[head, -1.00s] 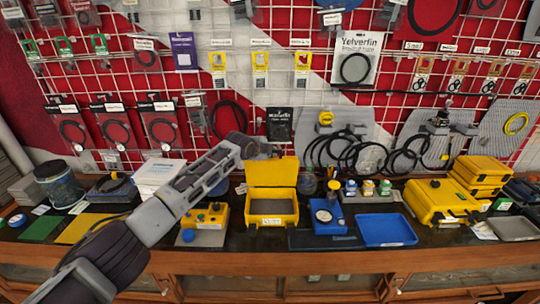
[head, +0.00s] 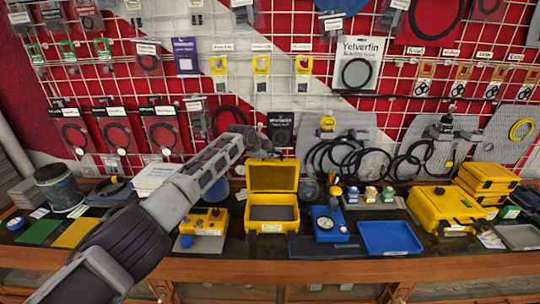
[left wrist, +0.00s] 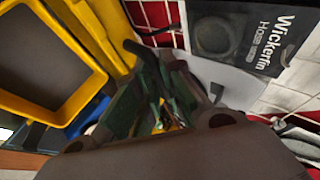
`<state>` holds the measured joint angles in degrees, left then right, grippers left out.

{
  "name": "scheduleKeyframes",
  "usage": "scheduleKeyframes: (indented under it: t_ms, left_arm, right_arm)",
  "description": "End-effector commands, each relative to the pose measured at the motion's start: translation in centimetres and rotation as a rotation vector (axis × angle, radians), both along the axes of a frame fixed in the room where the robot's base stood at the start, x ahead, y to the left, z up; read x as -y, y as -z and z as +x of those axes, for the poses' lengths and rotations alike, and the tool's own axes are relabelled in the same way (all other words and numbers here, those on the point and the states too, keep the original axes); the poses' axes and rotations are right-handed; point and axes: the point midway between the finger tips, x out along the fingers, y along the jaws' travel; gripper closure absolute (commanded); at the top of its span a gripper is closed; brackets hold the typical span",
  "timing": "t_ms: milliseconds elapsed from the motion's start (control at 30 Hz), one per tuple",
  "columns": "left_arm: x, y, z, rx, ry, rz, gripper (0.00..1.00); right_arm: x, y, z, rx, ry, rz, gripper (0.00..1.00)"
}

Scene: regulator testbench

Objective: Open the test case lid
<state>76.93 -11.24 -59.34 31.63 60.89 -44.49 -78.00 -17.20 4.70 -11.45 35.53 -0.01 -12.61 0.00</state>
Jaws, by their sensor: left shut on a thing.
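The yellow test case (head: 250,221) stands near the middle of the bench. Its lid (head: 272,176) is raised at the back, and the dark interior shows. My left gripper (head: 264,148) is at the lid's top edge, its fingertips small and partly hidden in the head view. In the left wrist view the gripper (left wrist: 165,105) is shut, with a bit of yellow between the dark fingers, seemingly the lid's edge. The case's yellow rim (left wrist: 88,88) shows at the left there. My right gripper is in neither view.
A yellow box with knobs (head: 205,222) stands left of the case. A blue gauge block (head: 329,224) and a blue tray (head: 388,237) lie to the right. A black packet (head: 281,128) hangs on the grid wall close behind the gripper.

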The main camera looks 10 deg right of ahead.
Motion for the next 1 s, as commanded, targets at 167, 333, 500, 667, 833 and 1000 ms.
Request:
scheduleKeyframes:
  t_ms: [167, 333, 500, 667, 833, 1000]
  left_arm:
    - [0.08, -0.68, 0.22, 0.004, 0.0, -0.004, 1.0]
    - [0.07, -0.7, 0.23, 0.004, 0.0, -0.004, 1.0]
    - [0.06, -0.71, 0.24, 0.004, 0.0, -0.004, 1.0]
    - [0.06, -0.64, 0.23, 0.003, 0.0, -0.003, 0.76]
    - [0.03, -0.35, 0.17, -0.001, 0.0, -0.001, 0.68]
    - [0.01, -0.19, 0.13, -0.004, 0.0, 0.0, 0.68]
  right_arm:
    - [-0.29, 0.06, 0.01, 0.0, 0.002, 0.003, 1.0]
    - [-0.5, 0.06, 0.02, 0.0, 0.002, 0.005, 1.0]
    - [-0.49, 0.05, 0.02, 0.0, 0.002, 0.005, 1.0]
    - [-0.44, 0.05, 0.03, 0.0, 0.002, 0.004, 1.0]
    - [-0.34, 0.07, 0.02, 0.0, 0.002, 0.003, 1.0]
    - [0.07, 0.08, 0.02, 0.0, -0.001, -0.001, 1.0]
